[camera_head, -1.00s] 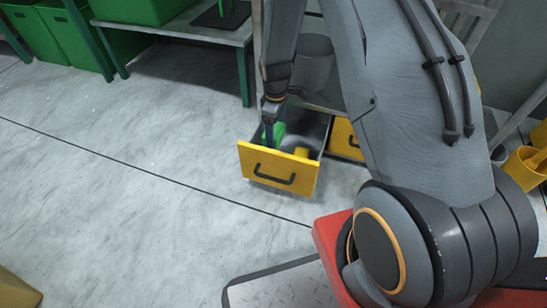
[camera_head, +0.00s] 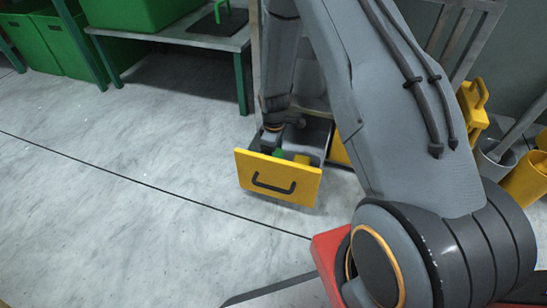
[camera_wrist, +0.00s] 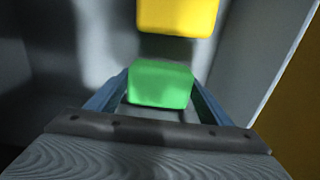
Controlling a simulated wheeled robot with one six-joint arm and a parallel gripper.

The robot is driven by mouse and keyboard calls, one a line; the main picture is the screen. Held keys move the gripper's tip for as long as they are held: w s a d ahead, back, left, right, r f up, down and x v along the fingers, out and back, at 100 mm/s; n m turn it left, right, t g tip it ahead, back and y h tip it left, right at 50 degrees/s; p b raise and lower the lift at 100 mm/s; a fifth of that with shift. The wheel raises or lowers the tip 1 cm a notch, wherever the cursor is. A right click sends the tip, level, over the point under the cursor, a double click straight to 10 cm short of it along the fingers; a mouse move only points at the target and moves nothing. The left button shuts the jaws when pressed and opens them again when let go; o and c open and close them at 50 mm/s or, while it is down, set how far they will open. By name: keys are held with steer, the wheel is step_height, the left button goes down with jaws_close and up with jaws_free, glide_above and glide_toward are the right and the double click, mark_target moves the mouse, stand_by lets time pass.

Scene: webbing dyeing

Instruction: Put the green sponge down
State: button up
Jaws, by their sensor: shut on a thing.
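The green sponge (camera_wrist: 160,84) is between the two blue-grey fingers of my gripper (camera_wrist: 158,92) in the wrist view. My gripper is shut on it, inside the open drawer. In the head view my gripper (camera_head: 271,142) reaches down behind the yellow drawer front (camera_head: 277,177), and a bit of the green sponge (camera_head: 279,153) shows beside it. The front hides the drawer floor, and I cannot tell whether the sponge touches it. A yellow block (camera_wrist: 177,15) lies in the drawer just beyond the sponge; its top (camera_head: 301,159) shows in the head view.
Grey drawer walls (camera_wrist: 262,55) stand close on both sides of my gripper. A bench (camera_head: 186,38) with green bins (camera_head: 137,12) stands at the back left. Yellow containers (camera_head: 526,181) stand at the right. The floor at left is clear.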

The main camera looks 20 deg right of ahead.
mark_target(274, 155)
steer(key=shift+f, duration=0.1)
steer(key=o, duration=0.9)
step_height(274, 155, up, 12)
steer(key=p, duration=0.7)
steer(key=s+a+r+m, duration=0.1)
steer(key=s+a+r, duration=0.5)
steer(key=a+r, duration=0.4)
steer(key=s+a+r+m, duration=0.1)
steer(key=s+a+r, duration=0.55)
steer(key=r, duration=0.55)
steer(key=shift+m+y, duration=0.7)
steer(key=shift+y, duration=0.1)
steer(key=s+a+r, duration=0.1)
steer(key=s+r, duration=0.2)
steer(key=s, duration=0.4)
steer(key=s+a+r, duration=0.2)
steer(key=s+r, duration=0.2)
steer(key=s, duration=0.4)
steer(key=s+a+r, duration=0.2)
steer(key=s+r, duration=0.2)
steer(key=s, duration=0.4)
steer(key=shift+a+r, duration=0.1)
